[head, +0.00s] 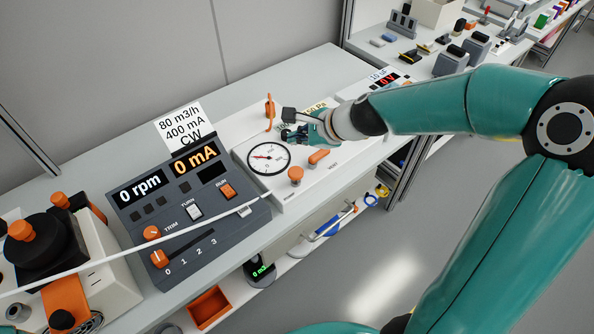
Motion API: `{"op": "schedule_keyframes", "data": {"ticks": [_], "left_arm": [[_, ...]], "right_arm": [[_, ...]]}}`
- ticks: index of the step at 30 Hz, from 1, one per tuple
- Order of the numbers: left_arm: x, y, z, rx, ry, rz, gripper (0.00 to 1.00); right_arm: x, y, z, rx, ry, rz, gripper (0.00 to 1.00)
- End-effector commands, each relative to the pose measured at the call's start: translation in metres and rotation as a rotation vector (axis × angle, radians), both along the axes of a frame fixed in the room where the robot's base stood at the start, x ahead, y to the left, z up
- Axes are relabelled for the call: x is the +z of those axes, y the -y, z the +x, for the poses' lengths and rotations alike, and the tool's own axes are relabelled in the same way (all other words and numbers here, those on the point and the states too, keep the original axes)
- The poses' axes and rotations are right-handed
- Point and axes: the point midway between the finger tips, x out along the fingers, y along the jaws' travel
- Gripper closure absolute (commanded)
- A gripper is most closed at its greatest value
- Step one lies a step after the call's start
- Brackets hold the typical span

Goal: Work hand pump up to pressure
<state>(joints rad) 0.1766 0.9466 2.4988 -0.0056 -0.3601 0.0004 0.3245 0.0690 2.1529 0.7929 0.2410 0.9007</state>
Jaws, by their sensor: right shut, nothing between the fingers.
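A white instrument box (243,136) stands on the bench in the head view. It carries a round dial gauge (269,158) whose needle points left. An orange knob (296,175) and an orange lever (319,157) sit at its front. A tall orange handle (269,112) stands upright at its back. Which of these works the pump I cannot tell. My right gripper (290,133) is over the box, just behind the gauge and right of the tall handle. It is shut and empty, and partly hides a yellow label (317,105). My left gripper is out of view.
A dark control panel (180,195) reading 0 rpm and 0 mA stands to the left, with a thin white rod (170,240) across its front. An orange-and-black device (45,240) is further left. A lower shelf holds an orange tray (208,306).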

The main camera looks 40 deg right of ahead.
Motion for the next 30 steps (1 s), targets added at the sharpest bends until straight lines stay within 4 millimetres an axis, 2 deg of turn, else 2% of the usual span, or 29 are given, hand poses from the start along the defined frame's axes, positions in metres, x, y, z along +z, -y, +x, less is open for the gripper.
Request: {"op": "schedule_keyframes", "data": {"ticks": [8,24,30], "left_arm": [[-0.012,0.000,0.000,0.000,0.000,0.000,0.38],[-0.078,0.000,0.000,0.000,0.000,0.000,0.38],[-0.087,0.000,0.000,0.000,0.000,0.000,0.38]], "right_arm": [[-0.012,0.000,0.000,0.001,-0.001,0.000,1.00],[-0.079,0.000,0.000,0.001,-0.001,0.000,1.00],[-0.089,0.000,0.000,0.001,-0.001,0.000,1.00]]}}
